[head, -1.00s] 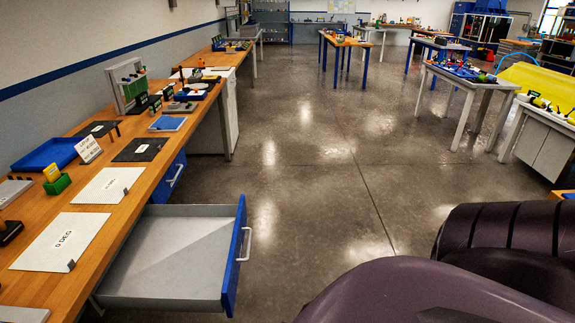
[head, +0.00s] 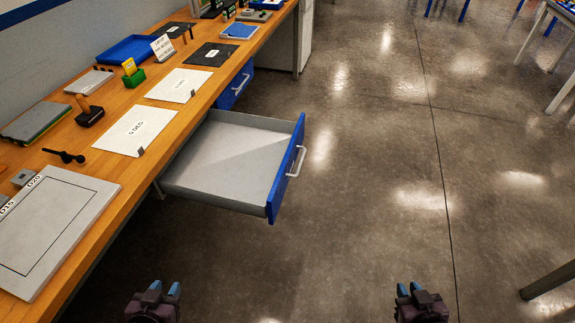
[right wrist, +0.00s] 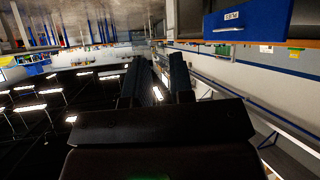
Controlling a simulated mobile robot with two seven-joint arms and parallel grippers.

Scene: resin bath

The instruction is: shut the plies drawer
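A drawer with a grey inside (head: 222,160) and a blue front (head: 287,168) stands pulled out from under the wooden bench in the head view. It looks empty, and its white handle (head: 297,161) faces right. No label is readable on it there. My left gripper (head: 165,288) is at the bottom of the head view, nearer than the drawer, open and empty. My right gripper (head: 409,289) is at the bottom right, apart from the drawer, its fingers parted and empty. In the right wrist view a blue drawer front (right wrist: 262,20) with a small label shows at upper right.
Another blue drawer (head: 236,86) is under the bench farther back and looks shut. The wooden bench top (head: 105,104) carries white sheets (head: 134,130), a blue tray (head: 128,48) and a grey board (head: 50,232). The floor (head: 370,170) right of the open drawer is clear.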

